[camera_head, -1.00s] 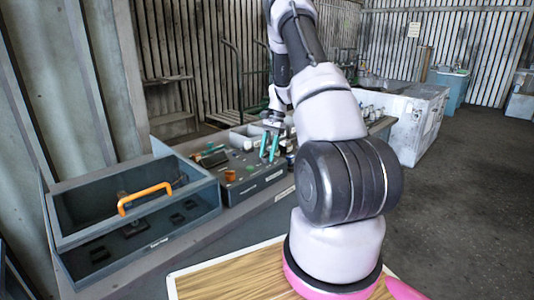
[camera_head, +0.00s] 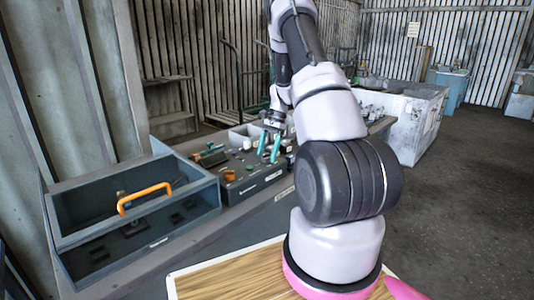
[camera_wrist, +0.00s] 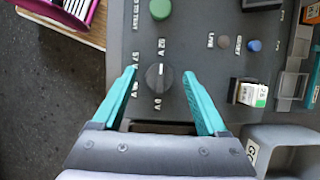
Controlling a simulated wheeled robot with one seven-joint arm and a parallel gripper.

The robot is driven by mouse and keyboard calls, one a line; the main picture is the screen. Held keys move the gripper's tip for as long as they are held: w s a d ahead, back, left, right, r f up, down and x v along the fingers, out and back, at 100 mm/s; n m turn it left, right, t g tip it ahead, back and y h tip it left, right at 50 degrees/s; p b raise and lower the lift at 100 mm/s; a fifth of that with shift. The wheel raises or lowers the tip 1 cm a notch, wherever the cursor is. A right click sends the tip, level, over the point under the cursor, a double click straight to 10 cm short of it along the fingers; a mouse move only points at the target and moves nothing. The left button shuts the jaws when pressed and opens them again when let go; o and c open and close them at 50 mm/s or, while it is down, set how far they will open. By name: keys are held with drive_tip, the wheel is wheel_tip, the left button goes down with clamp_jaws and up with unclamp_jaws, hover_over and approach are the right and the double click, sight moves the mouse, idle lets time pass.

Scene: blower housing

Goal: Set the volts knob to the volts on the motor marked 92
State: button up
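The volts knob (camera_wrist: 159,77) is a dark round knob on a grey control panel (camera_wrist: 205,50). In the wrist view it lies between the two teal fingers of my gripper (camera_wrist: 160,71), with a gap on each side. In the head view my gripper (camera_head: 269,148) is open over the right part of the control box (camera_head: 262,182). I cannot make out a motor marked 92.
A green button (camera_wrist: 160,9) and a blue button (camera_wrist: 254,46) sit on the panel. A green-and-white part marked 26 (camera_wrist: 253,94) is to the right. A grey case with an orange handle (camera_head: 145,198) stands left of the box. A wooden board (camera_head: 225,275) lies in front.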

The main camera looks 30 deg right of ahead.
drive_tip(key=v, duration=1)
drive_tip(key=shift+d+r, duration=0.15)
drive_tip(key=shift+r, duration=0.2)
